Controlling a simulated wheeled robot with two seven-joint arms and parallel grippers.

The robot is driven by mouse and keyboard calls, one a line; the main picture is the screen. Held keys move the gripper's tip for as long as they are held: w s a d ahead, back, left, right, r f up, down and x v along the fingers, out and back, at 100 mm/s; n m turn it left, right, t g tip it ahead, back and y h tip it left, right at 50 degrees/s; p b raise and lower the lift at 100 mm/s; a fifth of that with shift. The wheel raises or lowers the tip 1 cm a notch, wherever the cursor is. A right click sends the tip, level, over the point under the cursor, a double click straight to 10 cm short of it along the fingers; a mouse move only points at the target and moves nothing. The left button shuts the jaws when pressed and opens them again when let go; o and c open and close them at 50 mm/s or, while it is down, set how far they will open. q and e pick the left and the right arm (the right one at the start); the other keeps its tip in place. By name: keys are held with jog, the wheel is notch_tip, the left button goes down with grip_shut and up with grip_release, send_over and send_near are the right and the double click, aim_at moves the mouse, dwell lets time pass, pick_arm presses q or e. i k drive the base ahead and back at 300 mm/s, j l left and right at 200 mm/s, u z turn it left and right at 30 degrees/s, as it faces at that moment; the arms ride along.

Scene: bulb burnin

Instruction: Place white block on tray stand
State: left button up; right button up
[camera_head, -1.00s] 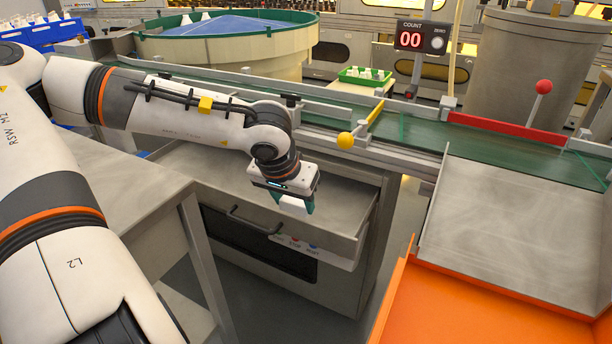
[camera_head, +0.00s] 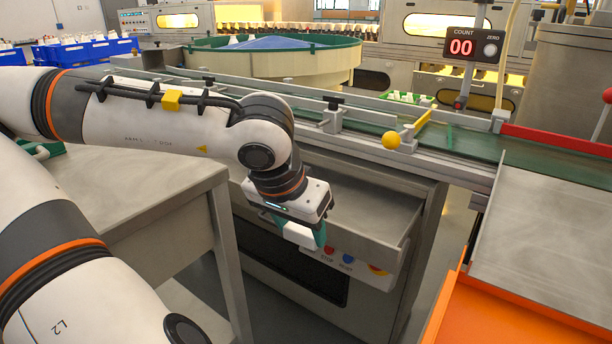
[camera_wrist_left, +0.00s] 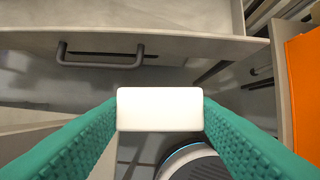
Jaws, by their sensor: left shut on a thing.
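My left gripper (camera_head: 304,236) hangs over the front of the grey drawer cabinet, its teal fingers pointing down. It is shut on the white block (camera_head: 299,235). In the left wrist view the white block (camera_wrist_left: 160,109) sits between the two teal finger pads, clear of any surface. A green tray with white pieces (camera_head: 408,97) is behind the conveyor; what it stands on is mostly hidden. I cannot tell for sure which surface is the tray stand. My right gripper is not in view.
A grey table (camera_head: 150,200) is left of the gripper, with a green object (camera_head: 45,150) partly hidden by my arm. The open drawer (camera_head: 365,215) is close by. An orange bin (camera_head: 490,318) is at right.

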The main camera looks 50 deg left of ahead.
aim_at(101, 190)
jog(key=k+l, duration=0.25)
jog(key=l, duration=0.15)
jog(key=k+l, duration=0.25)
jog(key=l, duration=0.2)
jog(key=k+l, duration=0.2)
jog(key=l, duration=0.2)
jog(key=k+l, duration=0.25)
jog(key=l, duration=0.15)
